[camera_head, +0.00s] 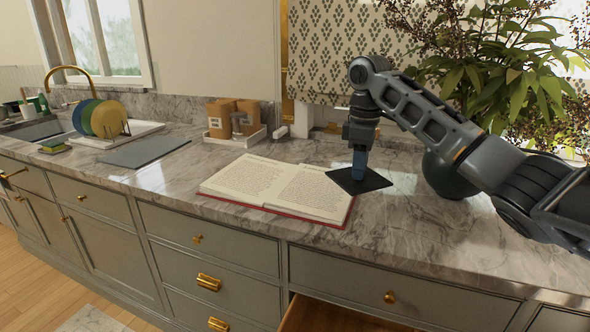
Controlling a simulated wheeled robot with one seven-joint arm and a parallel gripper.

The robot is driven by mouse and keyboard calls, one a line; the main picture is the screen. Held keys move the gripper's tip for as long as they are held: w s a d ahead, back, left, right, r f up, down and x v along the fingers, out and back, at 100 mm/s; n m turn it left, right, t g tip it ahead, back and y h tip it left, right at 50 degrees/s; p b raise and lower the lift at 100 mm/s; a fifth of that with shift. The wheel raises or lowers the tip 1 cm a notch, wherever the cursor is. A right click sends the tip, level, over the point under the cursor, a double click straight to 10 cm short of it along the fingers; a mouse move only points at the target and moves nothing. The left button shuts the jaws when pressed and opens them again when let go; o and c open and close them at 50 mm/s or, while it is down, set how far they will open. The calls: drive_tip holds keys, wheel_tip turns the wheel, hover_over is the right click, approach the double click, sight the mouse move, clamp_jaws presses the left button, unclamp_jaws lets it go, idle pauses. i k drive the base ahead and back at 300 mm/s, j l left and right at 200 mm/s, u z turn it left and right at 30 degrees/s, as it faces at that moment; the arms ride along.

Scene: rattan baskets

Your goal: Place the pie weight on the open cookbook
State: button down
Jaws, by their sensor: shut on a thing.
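The open cookbook (280,188) lies flat on the marble counter, printed pages up, with a red cover edge along its front. My gripper (359,165) points down just right of the cookbook's right page. It is shut on a blue upright piece (359,162), which I take to be the pie weight; its outline against the fingers is hard to tell. A thin dark square (373,182) sits directly below it. The square's left corner meets or overlaps the cookbook's right edge. Whether the blue piece touches the square cannot be told.
A dark green round vase (447,176) with a leafy plant stands close right of my gripper. A white tray (236,140) with brown boxes stands behind the cookbook. A grey board (145,150) and a plate rack (115,136) are left. A drawer (335,316) below stands open.

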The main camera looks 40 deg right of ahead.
sight(315, 186)
drive_tip(key=i+j+z, duration=0.4)
drive_tip(key=j, duration=0.2)
drive_tip(key=i+j+z, duration=0.15)
drive_tip(key=j, duration=0.2)
drive_tip(key=i+j+z, duration=0.2)
drive_tip(key=j, duration=0.2)
drive_tip(key=i+j+z, duration=0.2)
drive_tip(key=j, duration=0.2)
drive_tip(key=i+j+z, duration=0.2)
drive_tip(key=j, duration=0.2)
drive_tip(key=j+z, duration=0.2)
drive_tip(key=j, duration=0.2)
drive_tip(key=j+z, duration=0.15)
drive_tip(key=j, duration=0.3)
